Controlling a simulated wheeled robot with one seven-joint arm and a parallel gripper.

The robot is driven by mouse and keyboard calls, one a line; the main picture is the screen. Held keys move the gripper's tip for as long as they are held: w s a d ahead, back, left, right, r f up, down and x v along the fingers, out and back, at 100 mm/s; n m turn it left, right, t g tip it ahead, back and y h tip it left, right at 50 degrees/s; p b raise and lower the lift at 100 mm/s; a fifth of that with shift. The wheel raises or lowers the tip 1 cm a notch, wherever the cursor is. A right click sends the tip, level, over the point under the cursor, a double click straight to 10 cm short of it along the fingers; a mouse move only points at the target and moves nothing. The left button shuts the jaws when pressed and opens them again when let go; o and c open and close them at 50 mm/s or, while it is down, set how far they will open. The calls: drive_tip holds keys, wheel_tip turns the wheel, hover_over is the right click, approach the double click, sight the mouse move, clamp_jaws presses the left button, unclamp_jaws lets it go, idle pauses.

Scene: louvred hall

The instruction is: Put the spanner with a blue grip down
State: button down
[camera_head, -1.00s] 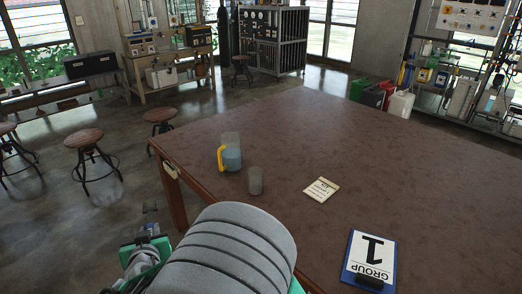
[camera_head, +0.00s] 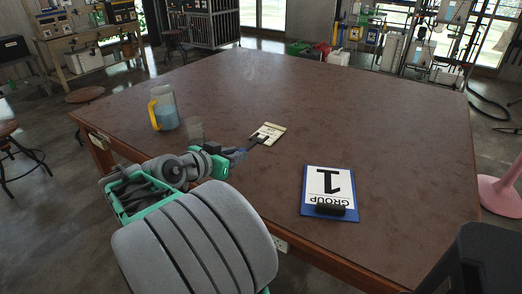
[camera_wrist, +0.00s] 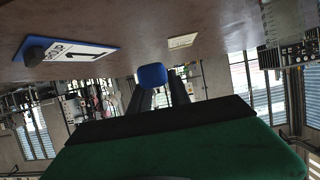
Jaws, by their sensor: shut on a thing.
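My gripper (camera_head: 234,153) is shut on the spanner with a blue grip (camera_head: 242,150), above the near left part of the brown table (camera_head: 330,100). The spanner shows small and dark in the head view, its far end pointing towards the cream card. In the wrist view, the end of its blue grip (camera_wrist: 152,75) shows between the dark fingers of my gripper (camera_wrist: 162,92); the rest of the spanner is hidden there. I cannot tell the exact gap between spanner and table.
A blue-edged "Group 1" board (camera_head: 329,185) lies to the right. The table's far and right areas are clear.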

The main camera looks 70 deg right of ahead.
drive_tip(key=b, duration=0.1)
hover_over(253, 174)
drive_tip(key=f, duration=0.6)
drive_tip(key=shift+w+a+f, duration=0.1)
drive_tip(key=shift+a+f, duration=0.2)
drive_tip(key=shift+f, duration=0.1)
drive_tip(key=shift+d+f+b, duration=0.2)
drive_tip(key=shift+f+b, duration=0.15)
drive_tip(key=shift+f, duration=0.6)
drive_tip(key=shift+d+f+b, duration=0.15)
drive_tip(key=shift+f+b, duration=0.15)
drive_tip(key=shift+f, duration=0.65)
drive_tip(key=shift+f, duration=0.2)
drive_tip(key=c, duration=1.2)
unclamp_jaws()
